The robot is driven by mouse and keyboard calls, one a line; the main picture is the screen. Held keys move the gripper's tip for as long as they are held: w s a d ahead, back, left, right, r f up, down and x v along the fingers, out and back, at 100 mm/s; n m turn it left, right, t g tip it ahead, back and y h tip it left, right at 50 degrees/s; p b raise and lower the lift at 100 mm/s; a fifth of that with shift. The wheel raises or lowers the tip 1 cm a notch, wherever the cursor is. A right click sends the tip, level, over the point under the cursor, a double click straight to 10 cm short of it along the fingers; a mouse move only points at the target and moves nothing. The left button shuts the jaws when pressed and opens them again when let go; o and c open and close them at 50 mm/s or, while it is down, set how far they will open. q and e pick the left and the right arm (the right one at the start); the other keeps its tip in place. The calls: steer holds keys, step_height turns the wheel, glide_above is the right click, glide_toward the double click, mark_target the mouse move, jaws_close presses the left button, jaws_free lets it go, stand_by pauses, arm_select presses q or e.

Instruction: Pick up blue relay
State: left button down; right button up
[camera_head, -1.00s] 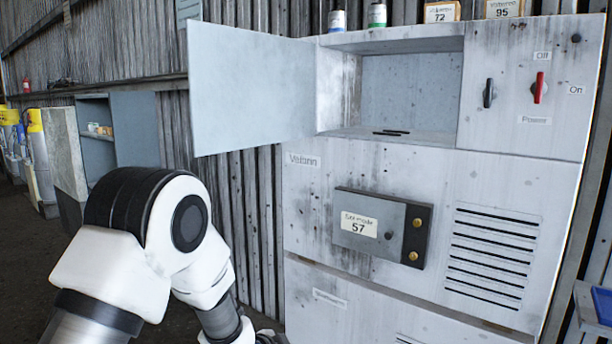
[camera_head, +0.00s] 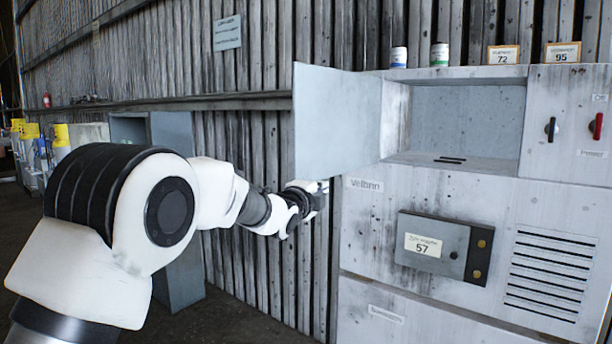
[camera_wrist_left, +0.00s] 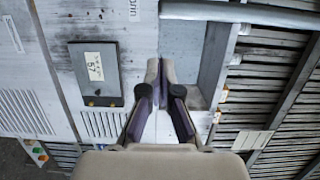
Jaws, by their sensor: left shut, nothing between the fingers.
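No part that I can surely call the blue relay shows. A small white cylinder with a blue band (camera_head: 398,57) stands on top of the grey cabinet (camera_head: 365,215), left of a similar one with a green band (camera_head: 439,54). My left gripper (camera_head: 320,187) is beside the cabinet's left edge, below the open door (camera_head: 335,118), and apart from the cylinders. In the left wrist view the gripper (camera_wrist_left: 161,70) is shut and empty, with its fingers together in front of the cabinet front. My right gripper is not in view.
The cabinet's upper compartment (camera_head: 465,118) is open, with dark slots in its floor. Boxes marked 72 (camera_head: 502,55) and 95 (camera_head: 562,52) stand on top. A panel marked 57 (camera_head: 435,246) juts from the front. A corrugated wall (camera_head: 265,140) stands behind.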

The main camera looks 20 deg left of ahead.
arm_select(q)
steer(key=a, duration=0.1)
steer(key=w+a+p, duration=0.1)
steer(key=a, duration=0.1)
steer(key=shift+w+a+f, duration=0.1)
steer(key=shift+w+a, duration=0.05)
steer(key=shift+a, duration=0.1)
steer(key=w+a+p, duration=0.3)
steer(key=a, duration=0.4)
steer(key=shift+w+a+p, duration=0.15)
steer(key=shift+a+p, duration=0.1)
steer(key=shift+p, duration=0.1)
